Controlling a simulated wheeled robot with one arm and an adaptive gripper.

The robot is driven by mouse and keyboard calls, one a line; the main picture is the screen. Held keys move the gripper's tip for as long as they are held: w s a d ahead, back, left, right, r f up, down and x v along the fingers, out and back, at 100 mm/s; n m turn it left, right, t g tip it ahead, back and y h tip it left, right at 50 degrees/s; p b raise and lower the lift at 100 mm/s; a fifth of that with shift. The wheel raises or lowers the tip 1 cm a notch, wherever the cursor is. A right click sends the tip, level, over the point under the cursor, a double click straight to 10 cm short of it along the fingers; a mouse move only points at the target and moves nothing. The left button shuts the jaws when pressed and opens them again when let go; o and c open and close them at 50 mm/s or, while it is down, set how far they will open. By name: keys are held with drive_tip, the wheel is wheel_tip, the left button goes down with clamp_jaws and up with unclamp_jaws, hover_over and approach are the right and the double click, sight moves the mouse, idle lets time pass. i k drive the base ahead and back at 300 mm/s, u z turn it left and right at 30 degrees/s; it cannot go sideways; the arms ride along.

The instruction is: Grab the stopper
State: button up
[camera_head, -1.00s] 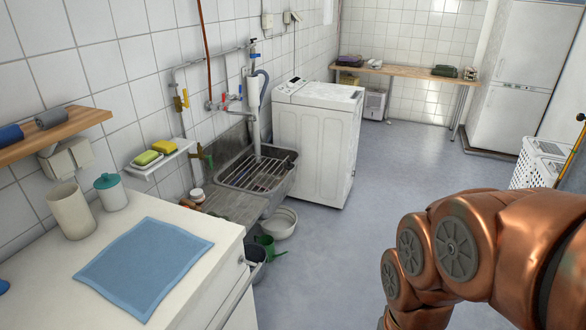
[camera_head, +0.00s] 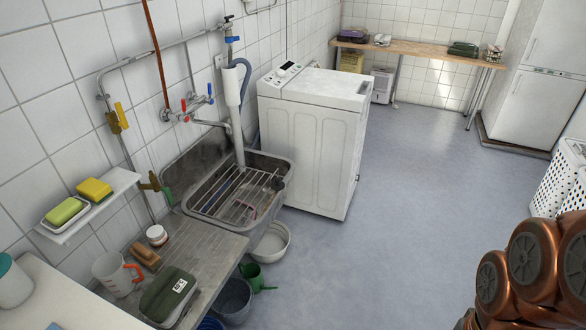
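The grey utility sink (camera_head: 200,198) stands against the tiled wall at left centre, with a metal rack (camera_head: 243,198) across its basin. A small dark round thing (camera_head: 279,184) sits at the right end of the rack; it may be the stopper, but it is too small to tell. A pinkish item shows faintly below the bars. My gripper is out of view; only copper links of my arm show at the lower right, well apart from the sink.
A drainboard (camera_head: 205,243) holds a measuring jug (camera_head: 112,274), a brush (camera_head: 145,255) and a dark green case (camera_head: 168,297). A white basin (camera_head: 272,243), green watering can (camera_head: 252,275) and bucket (camera_head: 233,300) stand below. The washing machine (camera_head: 318,140) adjoins the sink. The floor at right is open.

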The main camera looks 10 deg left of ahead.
sight(277, 185)
drive_tip(key=u, duration=0.4)
drive_tip(key=i, duration=0.9)
drive_tip(key=u, duration=1.35)
drive_tip(key=i, duration=0.5)
drive_tip(key=u, duration=0.4)
